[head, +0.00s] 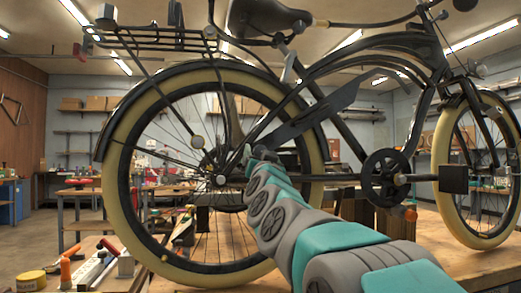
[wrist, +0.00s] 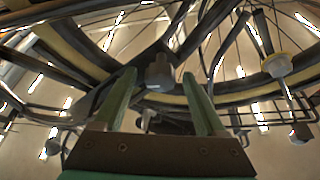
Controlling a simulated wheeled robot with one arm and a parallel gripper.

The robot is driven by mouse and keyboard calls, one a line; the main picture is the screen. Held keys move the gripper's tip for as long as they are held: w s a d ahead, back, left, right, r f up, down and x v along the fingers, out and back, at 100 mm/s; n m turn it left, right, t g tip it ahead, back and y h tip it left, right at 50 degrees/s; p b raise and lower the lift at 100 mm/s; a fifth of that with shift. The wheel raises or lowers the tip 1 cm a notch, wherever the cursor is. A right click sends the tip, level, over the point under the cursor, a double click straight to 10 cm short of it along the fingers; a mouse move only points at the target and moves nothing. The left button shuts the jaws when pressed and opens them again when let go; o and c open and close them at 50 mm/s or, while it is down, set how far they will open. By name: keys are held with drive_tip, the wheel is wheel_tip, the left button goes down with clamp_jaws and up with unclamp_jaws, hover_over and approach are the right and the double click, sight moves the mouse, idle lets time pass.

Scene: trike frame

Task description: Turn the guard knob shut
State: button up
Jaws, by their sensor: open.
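My gripper (wrist: 158,74) is open in the wrist view, with one green finger on each side of a small grey knob (wrist: 160,71). The knob shows in the gap between the fingertips; I cannot tell whether it lies within their reach or beyond, and no contact is clear. In the head view my gripper (head: 260,154) is beside the rear wheel's hub, below the dark chain guard (head: 310,115). The arm's end hides the grey knob there.
The rear wheel (head: 118,170) with its cream tyre and thin spokes surrounds the gripper's place. The crank disc (head: 386,176) is to the right. The bike stands on a wooden bench (head: 480,265). Tools and a yellow tin (head: 30,280) lie at lower left.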

drive_tip(key=shift+w+a+r, duration=0.1)
drive_tip(key=shift+w+r, duration=0.25)
drive_tip(key=shift+w, duration=0.3)
clamp_jaws()
